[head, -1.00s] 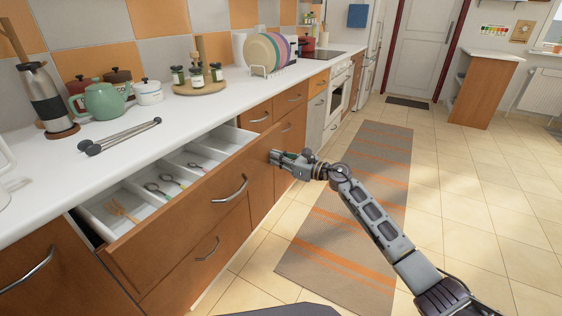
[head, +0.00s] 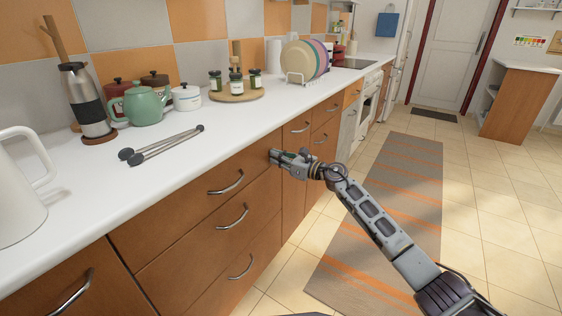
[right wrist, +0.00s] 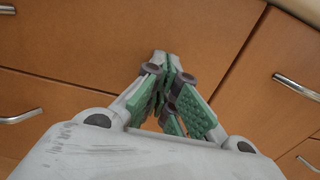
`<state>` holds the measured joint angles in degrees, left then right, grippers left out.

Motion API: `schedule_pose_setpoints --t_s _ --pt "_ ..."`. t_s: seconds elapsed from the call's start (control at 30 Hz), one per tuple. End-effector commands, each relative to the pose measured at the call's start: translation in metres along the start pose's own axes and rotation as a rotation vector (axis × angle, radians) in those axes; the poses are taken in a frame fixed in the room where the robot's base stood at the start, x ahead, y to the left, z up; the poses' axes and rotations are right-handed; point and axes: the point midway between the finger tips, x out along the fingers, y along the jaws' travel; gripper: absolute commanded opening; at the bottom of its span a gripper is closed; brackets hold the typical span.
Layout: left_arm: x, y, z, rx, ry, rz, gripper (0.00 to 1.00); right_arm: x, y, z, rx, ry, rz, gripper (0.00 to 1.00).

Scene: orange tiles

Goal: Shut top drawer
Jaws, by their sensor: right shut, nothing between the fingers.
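The top drawer (head: 196,192) is a brown wooden front with a curved metal handle, set under the white counter in the head view. It looks flush with the cabinet, and its inside is hidden. My right gripper (head: 273,156) is at the right end of the drawer front, close to or touching it; I cannot tell which. In the right wrist view my right gripper (right wrist: 163,60) has its fingers together against the brown front (right wrist: 110,35), with nothing between them. My left gripper is not in view.
The counter (head: 235,125) holds metal tongs (head: 165,144), a green teapot (head: 143,106), jars on a round board and a plate rack (head: 305,62). A white pitcher (head: 15,200) stands at left. A striped rug (head: 385,220) lies on the open tiled floor.

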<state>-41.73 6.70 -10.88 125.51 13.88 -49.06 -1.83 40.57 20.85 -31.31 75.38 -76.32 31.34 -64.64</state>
Motion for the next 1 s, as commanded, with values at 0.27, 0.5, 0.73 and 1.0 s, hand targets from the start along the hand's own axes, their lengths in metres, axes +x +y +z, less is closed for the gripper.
schedule_pose_setpoints --t_s 0.27,0.5,0.73,1.0 --pt "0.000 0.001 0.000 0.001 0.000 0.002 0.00 0.004 0.000 0.001 -0.001 -0.002 -0.001 0.00" --pt "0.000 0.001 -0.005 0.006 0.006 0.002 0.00 0.005 0.000 0.003 -0.001 -0.004 -0.002 0.00" --pt "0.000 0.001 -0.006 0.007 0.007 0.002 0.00 0.001 -0.001 0.004 -0.002 -0.006 -0.003 0.00" --pt "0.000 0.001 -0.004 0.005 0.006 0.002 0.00 -0.017 -0.001 0.001 -0.003 -0.002 -0.003 0.00"
